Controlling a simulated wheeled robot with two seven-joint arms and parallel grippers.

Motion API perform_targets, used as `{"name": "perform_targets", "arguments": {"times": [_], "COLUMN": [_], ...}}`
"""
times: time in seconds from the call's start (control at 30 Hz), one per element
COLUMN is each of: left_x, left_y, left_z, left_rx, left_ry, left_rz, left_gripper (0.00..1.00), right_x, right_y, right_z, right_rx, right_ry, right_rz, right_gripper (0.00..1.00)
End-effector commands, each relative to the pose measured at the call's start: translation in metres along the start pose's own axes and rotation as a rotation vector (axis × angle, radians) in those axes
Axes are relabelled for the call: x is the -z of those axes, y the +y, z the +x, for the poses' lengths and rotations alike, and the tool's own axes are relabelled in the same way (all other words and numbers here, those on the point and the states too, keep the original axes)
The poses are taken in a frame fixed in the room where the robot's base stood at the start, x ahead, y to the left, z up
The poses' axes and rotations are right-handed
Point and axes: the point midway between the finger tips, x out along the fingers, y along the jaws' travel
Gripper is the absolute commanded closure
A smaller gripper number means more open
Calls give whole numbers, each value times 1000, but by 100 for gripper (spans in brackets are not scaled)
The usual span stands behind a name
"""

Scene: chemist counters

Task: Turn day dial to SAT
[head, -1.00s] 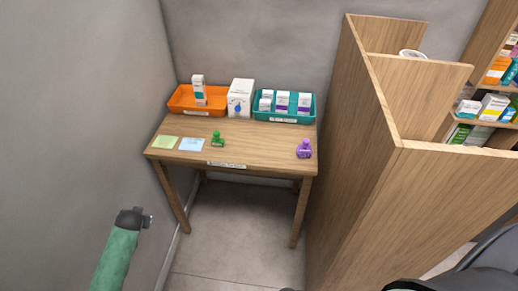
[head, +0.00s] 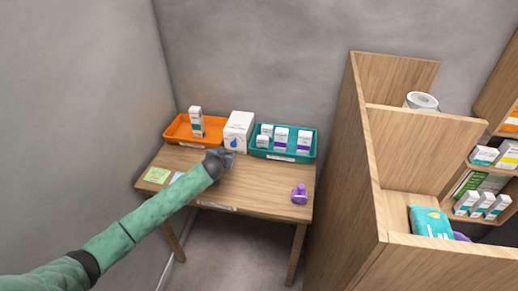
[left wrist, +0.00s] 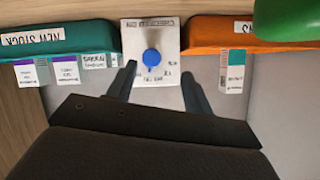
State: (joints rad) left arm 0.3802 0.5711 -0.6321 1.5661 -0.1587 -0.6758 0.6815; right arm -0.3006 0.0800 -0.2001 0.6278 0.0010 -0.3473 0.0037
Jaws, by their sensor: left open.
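The day dial is a white box (head: 239,132) with a blue knob, standing at the back of the wooden table between two trays. In the left wrist view the white box (left wrist: 166,28) appears upside down, with its blue knob (left wrist: 152,57) facing me and small lettering around it, too small to read surely. My left gripper (head: 229,158) is over the table just in front of the box. Its open fingers (left wrist: 159,72) show on either side of the knob in the left wrist view, apparently not touching it. My right gripper is out of view.
An orange tray (head: 178,129) stands left of the box and a teal tray (head: 270,153) right of it, both holding cartons. A purple stamp (head: 299,194) is at the table's right. A green rounded object (left wrist: 290,18) is close in the wrist view. A wooden partition (head: 335,190) stands right.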

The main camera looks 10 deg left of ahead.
Motion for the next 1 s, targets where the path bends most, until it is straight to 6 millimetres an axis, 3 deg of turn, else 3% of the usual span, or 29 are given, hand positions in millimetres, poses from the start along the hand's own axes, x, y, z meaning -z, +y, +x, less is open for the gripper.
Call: {"name": "perform_targets", "arguments": {"times": [0.23, 0.47, 1.0], "left_x": [9, 11, 15], "left_y": [6, 6, 8], "left_z": [0, 3, 62], "left_rx": [-37, -42, -41], "left_ry": [47, 49, 49], "left_rz": [-178, -254, -251], "left_gripper": [49, 49, 49], "right_x": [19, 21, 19], "right_y": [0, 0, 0], "right_z": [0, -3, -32], "right_rx": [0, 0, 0], "right_ry": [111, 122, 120], "right_rz": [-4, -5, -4], "right_gripper": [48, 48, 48]}}
